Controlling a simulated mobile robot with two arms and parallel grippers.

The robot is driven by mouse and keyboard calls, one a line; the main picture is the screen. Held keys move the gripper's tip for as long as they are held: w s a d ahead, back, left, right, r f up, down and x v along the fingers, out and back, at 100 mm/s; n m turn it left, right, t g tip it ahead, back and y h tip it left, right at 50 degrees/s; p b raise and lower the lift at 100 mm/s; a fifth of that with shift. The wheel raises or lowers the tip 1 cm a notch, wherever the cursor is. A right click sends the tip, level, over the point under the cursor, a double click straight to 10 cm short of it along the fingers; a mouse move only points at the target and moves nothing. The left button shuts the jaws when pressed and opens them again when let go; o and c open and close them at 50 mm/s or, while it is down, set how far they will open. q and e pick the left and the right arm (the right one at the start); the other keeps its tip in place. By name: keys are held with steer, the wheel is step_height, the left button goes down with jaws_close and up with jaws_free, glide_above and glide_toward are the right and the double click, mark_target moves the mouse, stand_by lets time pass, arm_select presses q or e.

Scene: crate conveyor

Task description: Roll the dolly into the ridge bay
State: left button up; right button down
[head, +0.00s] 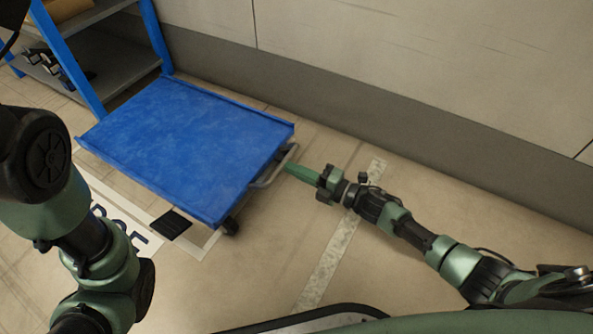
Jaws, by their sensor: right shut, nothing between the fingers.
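The blue dolly (190,140) stands on the floor near the wall, with a flat, empty top and a low rim. A grey bar handle (272,172) sticks out from its right end, and a dark caster (231,227) shows below its near corner. My right gripper (290,168) is shut and empty, its green fingers pointing left with the tips at the handle; I cannot tell whether they touch. White floor marking with dark letters (125,226) lies along the dolly's near side, partly hidden by the dolly and my left arm. My left gripper is out of view.
A blue-framed shelf rack (105,75) stands just beyond the dolly's far left end. A pale wall (420,70) with a grey lower band runs behind. A small black plate (170,224) lies on the floor. A worn pale stripe (328,265) crosses open floor right of the dolly.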

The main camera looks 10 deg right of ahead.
steer(key=shift+b+x, duration=1.55)
steer(key=shift+x, duration=2.85)
steer(key=p+v, duration=0.3)
steer(key=v, duration=0.7)
steer(key=shift+p, duration=0.4)
